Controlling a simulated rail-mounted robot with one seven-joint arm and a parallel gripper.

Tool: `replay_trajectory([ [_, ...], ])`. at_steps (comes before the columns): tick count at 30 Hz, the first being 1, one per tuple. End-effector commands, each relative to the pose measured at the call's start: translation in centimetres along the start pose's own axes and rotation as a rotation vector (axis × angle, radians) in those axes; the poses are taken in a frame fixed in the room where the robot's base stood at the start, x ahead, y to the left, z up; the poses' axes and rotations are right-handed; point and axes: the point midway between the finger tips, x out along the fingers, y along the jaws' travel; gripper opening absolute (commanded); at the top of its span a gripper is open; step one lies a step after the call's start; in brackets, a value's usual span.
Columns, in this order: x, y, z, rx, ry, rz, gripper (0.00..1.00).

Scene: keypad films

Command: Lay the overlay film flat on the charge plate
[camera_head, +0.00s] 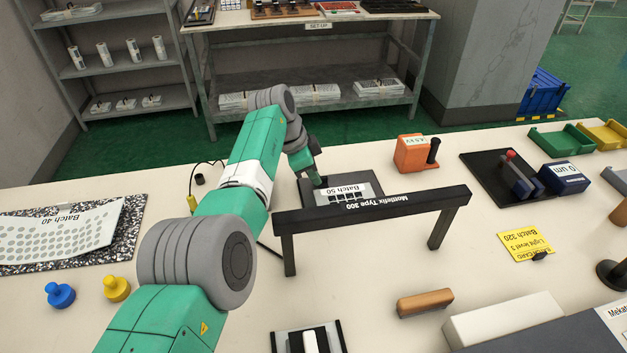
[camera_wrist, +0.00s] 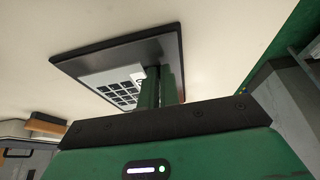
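A pale overlay film (camera_head: 345,189) marked "Batch 50", with dark key squares, is over the dark charge plate (camera_head: 370,181). In the wrist view the film (camera_wrist: 100,77) appears to lie along the dark plate (camera_wrist: 160,46), within its border; I cannot tell whether every edge touches. My gripper (camera_head: 319,183) points down at the plate's left side. In the wrist view its green fingers (camera_wrist: 165,88) are close together beside the film's end. They hide part of it, and I cannot tell whether they pinch the film's edge.
A dotted "Batch 40" sheet (camera_head: 70,232) lies on a speckled mat at left. Blue (camera_head: 60,295) and yellow (camera_head: 117,289) knobs stand nearby.

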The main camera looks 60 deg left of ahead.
Motion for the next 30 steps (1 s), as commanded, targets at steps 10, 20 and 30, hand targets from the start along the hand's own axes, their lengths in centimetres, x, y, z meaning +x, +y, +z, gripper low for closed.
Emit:
replay_trajectory([
  [10,0.1,0.0,0.0,0.000,-0.001,0.001,0.16],
  [20,-0.1,0.0,0.0,0.000,-0.001,0.000,0.26],
  [30,-7.2,-0.1,-0.4,0.000,-0.001,-0.003,0.26],
])
